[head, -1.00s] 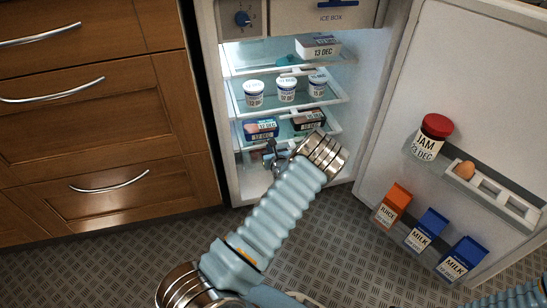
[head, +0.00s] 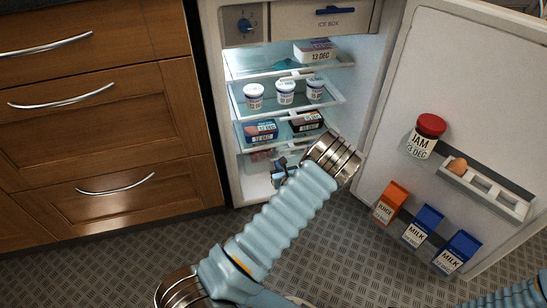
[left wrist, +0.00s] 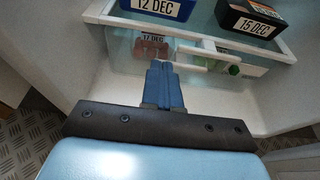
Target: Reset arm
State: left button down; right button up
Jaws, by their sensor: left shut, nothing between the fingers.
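My left arm reaches from the bottom of the head view to the open fridge. My left gripper (head: 280,172) is at the fridge's lower front opening, partly hidden behind my wrist. In the left wrist view the two blue fingers (left wrist: 163,85) are shut together with nothing between them. They point at the bottom compartment, below the lowest glass shelf. My right gripper is not in view; only a bit of pale blue arm shows at the head view's bottom right corner.
The fridge door (head: 462,90) stands open at right, holding a jam jar (head: 426,136), an egg (head: 457,165), a juice carton (head: 390,203) and two milk cartons (head: 423,227). Shelves carry pots (head: 285,92) and dated boxes (head: 261,131). Wooden drawers (head: 100,110) stand left. Floor in front is clear.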

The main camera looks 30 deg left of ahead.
pick_arm(q)
jog(key=s+d+f+n+g+h+p, duration=0.1)
jog(key=s+f+n+g+p, duration=0.2)
jog(key=s, duration=0.5)
jog(key=s+d+f+n+g+h, duration=0.15)
jog(key=s+n+g, duration=0.3)
jog(key=s, duration=0.45)
jog(key=s+d+f+n+g+h+p, duration=0.2)
jog(key=s+d+n+g+h, duration=0.3)
jog(key=s+d, duration=0.45)
jog(key=s+d+r+n+h+p, duration=0.3)
jog(key=s+d+n+h, duration=0.3)
jog(key=d, duration=0.4)
jog(key=w+d+r+n+t+h+p, duration=0.1)
jog(key=w+d+r+n+t, duration=0.3)
jog(key=n, duration=0.5)
notch_tip(320, 180, up, 2)
jog(key=shift+w+d+h+p, duration=0.15)
jog(key=shift+d+h+p, duration=0.2)
jog(key=shift+d, duration=0.1)
jog(key=shift+n, duration=0.25)
